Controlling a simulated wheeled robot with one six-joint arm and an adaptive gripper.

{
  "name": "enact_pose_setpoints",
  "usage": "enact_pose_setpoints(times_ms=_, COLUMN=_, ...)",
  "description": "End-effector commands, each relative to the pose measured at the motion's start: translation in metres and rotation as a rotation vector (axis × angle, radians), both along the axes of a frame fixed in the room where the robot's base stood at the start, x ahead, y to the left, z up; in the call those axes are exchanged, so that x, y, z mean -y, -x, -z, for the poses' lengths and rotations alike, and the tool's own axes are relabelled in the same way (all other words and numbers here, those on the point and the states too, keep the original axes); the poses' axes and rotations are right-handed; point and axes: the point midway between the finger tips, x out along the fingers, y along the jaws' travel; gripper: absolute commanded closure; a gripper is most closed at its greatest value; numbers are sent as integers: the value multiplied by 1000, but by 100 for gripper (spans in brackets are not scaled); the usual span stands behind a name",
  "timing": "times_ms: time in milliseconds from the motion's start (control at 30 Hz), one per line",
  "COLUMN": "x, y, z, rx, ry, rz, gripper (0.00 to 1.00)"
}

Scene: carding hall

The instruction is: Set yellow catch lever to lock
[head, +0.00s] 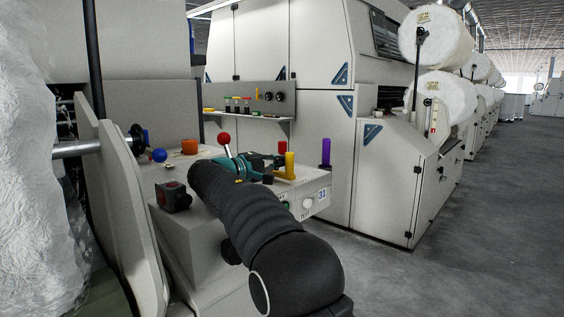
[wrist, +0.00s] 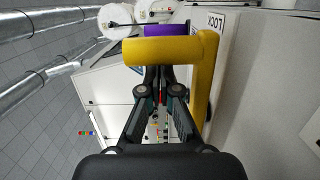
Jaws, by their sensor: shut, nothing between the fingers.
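The yellow catch lever (head: 290,165) stands up at the right part of the machine's bench, just right of my gripper (head: 272,164). In the wrist view the lever (wrist: 205,75) shows as a yellow arm with a thick round grip bar (wrist: 155,51) across the top. My gripper (wrist: 160,78) is shut and empty, its fingertips at the lower edge of that bar. I cannot tell whether they touch it.
A purple lever (head: 326,152) stands right of the yellow one and shows behind it in the wrist view (wrist: 165,30). Open floor (head: 480,240) lies right.

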Motion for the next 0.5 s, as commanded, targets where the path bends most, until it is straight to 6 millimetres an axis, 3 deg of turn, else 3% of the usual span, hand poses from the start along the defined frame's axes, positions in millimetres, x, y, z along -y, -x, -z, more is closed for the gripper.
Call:
enact_pose_setpoints(times_ms=167, x=0, y=0, z=-7, rx=1, ry=-1, rz=0, gripper=100)
enact_pose_setpoints(times_ms=500, x=0, y=-1, z=-62, rx=3, ry=-2, rz=1, gripper=100)
